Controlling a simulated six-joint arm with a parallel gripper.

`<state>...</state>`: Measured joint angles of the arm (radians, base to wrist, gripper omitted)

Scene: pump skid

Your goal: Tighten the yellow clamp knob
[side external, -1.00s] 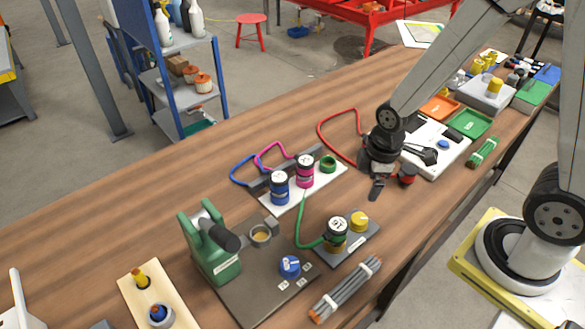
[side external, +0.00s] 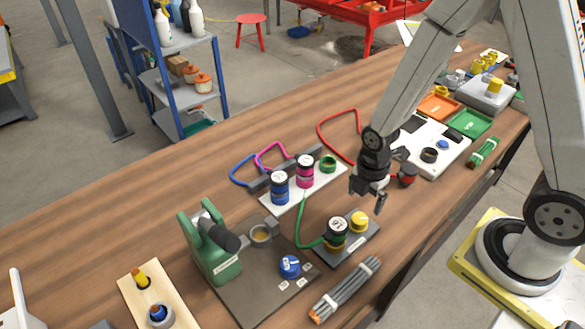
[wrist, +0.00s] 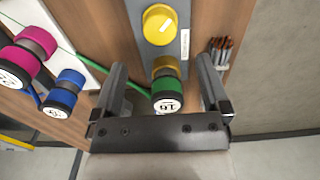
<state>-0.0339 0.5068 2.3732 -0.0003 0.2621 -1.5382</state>
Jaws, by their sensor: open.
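The yellow knob (side external: 359,217) sits upright on a small grey plate (side external: 330,257), beside a green-and-black connector (side external: 337,231) with a green hose and a yellow collar. In the wrist view the yellow knob (wrist: 159,24) shows a slot or pointer line on its face and a label beside it. My gripper (side external: 368,198) is open and empty, above the table just behind and above the knob in the side view. In the wrist view my gripper (wrist: 162,66) has the connector (wrist: 167,92) between its fingers in the picture, with the knob beyond the fingertips.
Blue (side external: 279,186) and magenta (side external: 305,171) connectors stand on a white strip to the left. A green pump (side external: 215,245) and a bundle of grey rods (side external: 346,290) are nearer the camera.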

